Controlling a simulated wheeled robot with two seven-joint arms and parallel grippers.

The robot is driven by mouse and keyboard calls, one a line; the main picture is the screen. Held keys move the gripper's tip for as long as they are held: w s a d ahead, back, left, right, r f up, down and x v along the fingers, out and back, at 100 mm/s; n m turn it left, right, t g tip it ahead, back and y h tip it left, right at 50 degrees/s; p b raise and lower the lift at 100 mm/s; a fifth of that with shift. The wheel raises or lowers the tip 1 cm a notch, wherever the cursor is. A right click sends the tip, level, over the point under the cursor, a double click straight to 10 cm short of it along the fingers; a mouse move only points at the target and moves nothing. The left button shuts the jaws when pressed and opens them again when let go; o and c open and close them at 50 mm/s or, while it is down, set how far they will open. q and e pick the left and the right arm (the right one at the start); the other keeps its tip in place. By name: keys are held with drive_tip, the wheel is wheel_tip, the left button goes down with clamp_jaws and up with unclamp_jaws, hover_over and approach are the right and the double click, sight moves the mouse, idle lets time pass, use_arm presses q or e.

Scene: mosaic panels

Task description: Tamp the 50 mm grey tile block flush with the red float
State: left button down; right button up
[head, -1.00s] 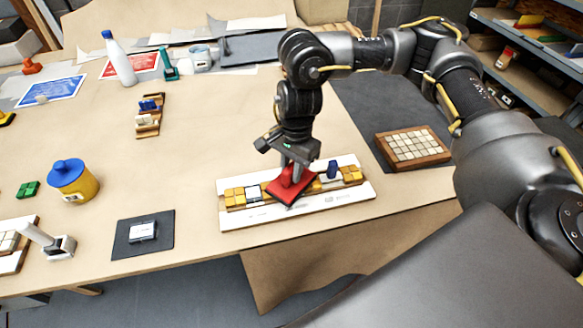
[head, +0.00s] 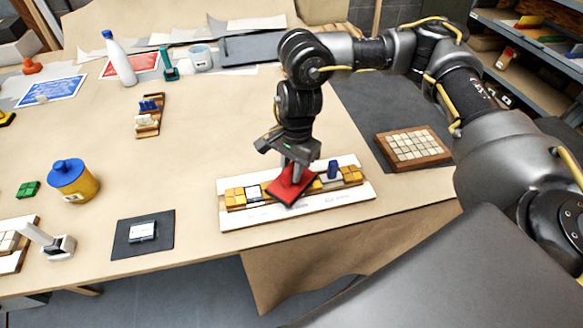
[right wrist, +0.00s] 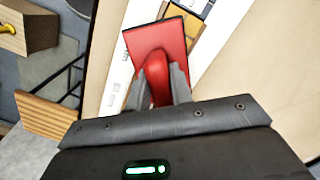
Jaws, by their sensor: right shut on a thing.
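The red float (head: 291,187) is held flat over the middle of a white board (head: 350,194) that bears a row of yellow and orange tile blocks (head: 235,196). My right gripper (head: 290,163) is shut on its handle, which also shows in the right wrist view (right wrist: 157,75). A grey-white tile (head: 253,193) lies in the row just left of the float. A dark blue peg-like piece (head: 332,169) stands to the right of the float. The float hides the tiles under it, and I cannot tell whether it touches them. My left gripper is not in view.
A tray of pale tiles (head: 414,147) lies at the right. A dark mat (head: 128,246) with a small grey block (head: 142,232), a yellow jar with a blue lid (head: 75,184) and a white-handled tool (head: 48,240) are at the left. Bare tabletop (head: 210,130) lies behind the board.

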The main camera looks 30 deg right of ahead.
drive_tip(key=shift+r+p, duration=0.8)
drive_tip(key=shift+r, duration=0.15)
drive_tip(key=shift+r+p, duration=1.8)
drive_tip(key=shift+r, duration=0.7)
